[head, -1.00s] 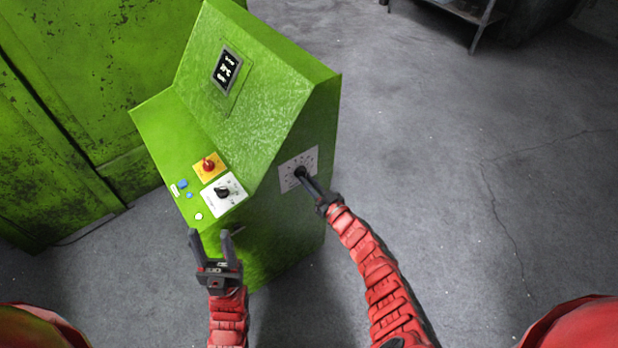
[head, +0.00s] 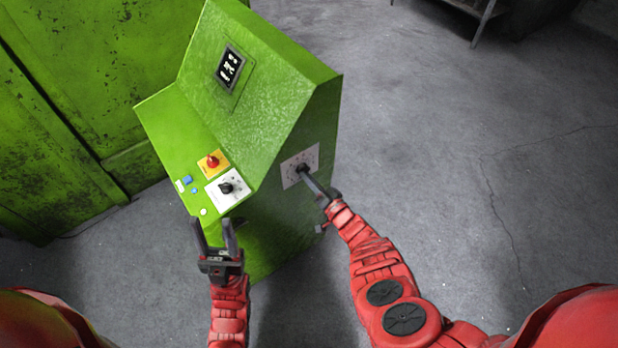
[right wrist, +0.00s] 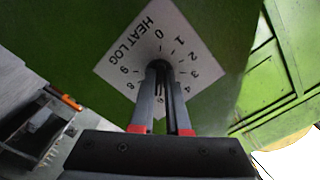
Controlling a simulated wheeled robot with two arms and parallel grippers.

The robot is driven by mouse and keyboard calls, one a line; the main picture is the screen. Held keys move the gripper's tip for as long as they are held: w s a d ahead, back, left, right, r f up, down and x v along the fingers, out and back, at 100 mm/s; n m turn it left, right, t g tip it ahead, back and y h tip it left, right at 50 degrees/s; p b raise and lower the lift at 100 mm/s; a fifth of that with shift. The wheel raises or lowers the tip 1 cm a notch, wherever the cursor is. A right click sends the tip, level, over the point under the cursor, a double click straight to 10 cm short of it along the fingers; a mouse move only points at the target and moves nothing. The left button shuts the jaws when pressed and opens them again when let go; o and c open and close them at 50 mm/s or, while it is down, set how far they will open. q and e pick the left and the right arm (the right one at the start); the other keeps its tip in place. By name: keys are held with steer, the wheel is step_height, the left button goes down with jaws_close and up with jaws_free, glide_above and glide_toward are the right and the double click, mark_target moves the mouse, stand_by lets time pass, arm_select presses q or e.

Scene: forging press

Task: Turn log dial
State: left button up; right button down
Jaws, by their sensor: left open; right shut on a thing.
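The log dial is a black knob (head: 302,168) on a white numbered plate (head: 311,157) on the right side of the green console. In the right wrist view the plate (right wrist: 148,47) reads "HEAT LOG" with digits around the knob, which is mostly hidden behind my fingers. My right gripper (head: 306,174) is shut on the knob; its fingers also show in the right wrist view (right wrist: 161,72). My left gripper (head: 212,222) is open and empty, in front of the console's lower front edge.
The green console (head: 262,110) has a small display (head: 230,66), a red switch on a yellow plate (head: 213,162), another black dial on a white plate (head: 227,187) and small buttons. A green cabinet (head: 90,90) stands at left.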

steer(key=shift+a+m+b, duration=0.1)
steer(key=shift+m+b, duration=0.8)
steer(key=shift+m, duration=1.5)
steer(key=shift+r, duration=0.15)
steer(key=c, duration=0.9)
jaws_free()
